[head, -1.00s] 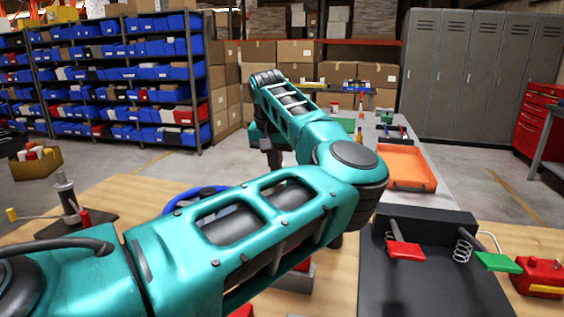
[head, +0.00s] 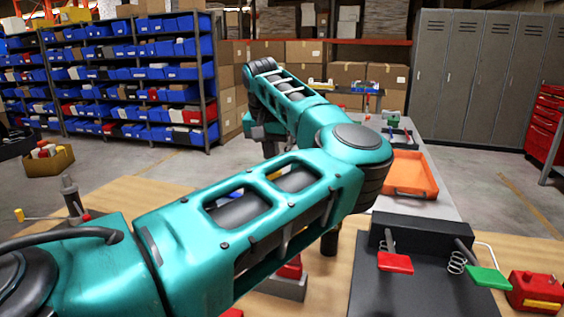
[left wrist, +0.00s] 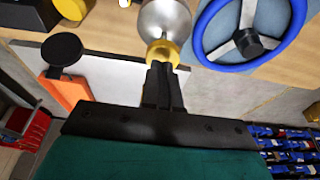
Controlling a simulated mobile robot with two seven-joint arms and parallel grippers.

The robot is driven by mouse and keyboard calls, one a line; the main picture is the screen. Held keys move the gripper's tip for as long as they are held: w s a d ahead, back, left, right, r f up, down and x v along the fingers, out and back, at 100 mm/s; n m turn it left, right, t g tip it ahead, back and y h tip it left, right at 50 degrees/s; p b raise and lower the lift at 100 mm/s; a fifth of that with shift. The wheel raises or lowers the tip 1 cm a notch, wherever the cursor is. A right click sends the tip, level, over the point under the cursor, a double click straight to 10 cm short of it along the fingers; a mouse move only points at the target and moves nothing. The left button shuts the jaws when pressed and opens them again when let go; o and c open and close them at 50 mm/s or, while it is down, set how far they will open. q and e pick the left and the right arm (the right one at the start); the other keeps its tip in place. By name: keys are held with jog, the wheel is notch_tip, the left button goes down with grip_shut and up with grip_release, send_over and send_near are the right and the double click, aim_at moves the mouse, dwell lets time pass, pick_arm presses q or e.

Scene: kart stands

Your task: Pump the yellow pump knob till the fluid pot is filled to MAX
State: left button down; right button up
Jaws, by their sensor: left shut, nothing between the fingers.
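In the left wrist view a yellow ring-like part (left wrist: 162,52) sits at the base of a rounded, shiny, clear-looking vessel (left wrist: 165,18). I cannot tell whether these are the pump knob and the fluid pot. No fluid level or MAX mark is readable. My left gripper (left wrist: 160,70) is shut and empty, its tips close to the yellow part; contact cannot be told. In the head view my left arm hides this spot. A small yellow knob (head: 19,215) on a thin bar shows at the far left there. My right gripper is not in view.
A blue steering wheel (left wrist: 250,35) is right of the yellow part in the left wrist view. In the head view a pedal unit with a red pedal (head: 395,263) and green pedal (head: 489,278), a red can (head: 537,292) and an orange tray (head: 408,176) stand right of my arm.

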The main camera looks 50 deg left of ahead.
pick_arm(q)
jog(key=v, duration=0.9)
jog(key=shift+r, duration=0.25)
dwell(0.5)
